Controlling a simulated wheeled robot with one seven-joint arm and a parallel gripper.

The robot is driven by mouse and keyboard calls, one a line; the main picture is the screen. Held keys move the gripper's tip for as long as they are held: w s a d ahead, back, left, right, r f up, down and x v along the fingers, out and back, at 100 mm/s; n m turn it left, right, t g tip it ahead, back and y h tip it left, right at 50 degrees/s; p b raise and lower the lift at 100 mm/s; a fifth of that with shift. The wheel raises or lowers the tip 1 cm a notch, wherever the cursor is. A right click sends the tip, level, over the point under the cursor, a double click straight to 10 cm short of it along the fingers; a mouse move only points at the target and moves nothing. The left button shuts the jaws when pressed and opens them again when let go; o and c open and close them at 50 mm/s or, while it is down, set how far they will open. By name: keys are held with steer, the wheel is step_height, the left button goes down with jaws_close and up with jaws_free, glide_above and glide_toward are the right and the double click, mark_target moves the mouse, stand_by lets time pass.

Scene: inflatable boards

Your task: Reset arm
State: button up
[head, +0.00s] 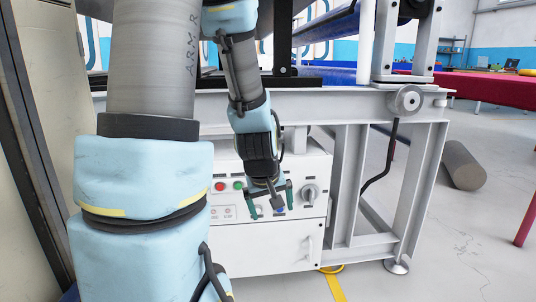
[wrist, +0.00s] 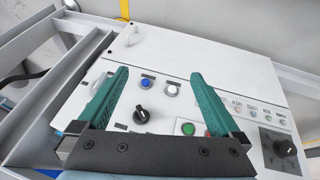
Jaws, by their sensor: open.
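My gripper (head: 268,200) hangs in front of a white control box in the head view. Its two green fingers are apart with nothing between them. In the wrist view my gripper (wrist: 160,98) is also open and empty, its fingers reaching over the panel. The control box (head: 285,245) has a red button (head: 219,187), a green button (head: 238,185) and a black rotary knob (head: 310,192). The wrist view shows a blue button (wrist: 147,83), a white button (wrist: 171,90) and a black switch (wrist: 141,115) between or near the fingers. I cannot tell whether a finger touches the panel.
A grey steel frame (head: 420,190) surrounds the box, with a handwheel (head: 407,99) at its upper right. A black cable (head: 387,160) hangs inside it. A grey roll (head: 462,165) lies on the floor at right, near a red table (head: 480,88). Open floor lies at lower right.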

steer(key=s+a+r+m+g+y+p, duration=0.1)
steer(key=s+a+r+m+g+p, duration=0.2)
steer(key=s+a, duration=0.4)
step_height(320, 180, up, 39)
steer(key=p, duration=3.6)
steer(key=shift+s+a+f+p, duration=0.2)
steer(key=shift+s+a+p, duration=0.1)
steer(key=shift+s, duration=0.05)
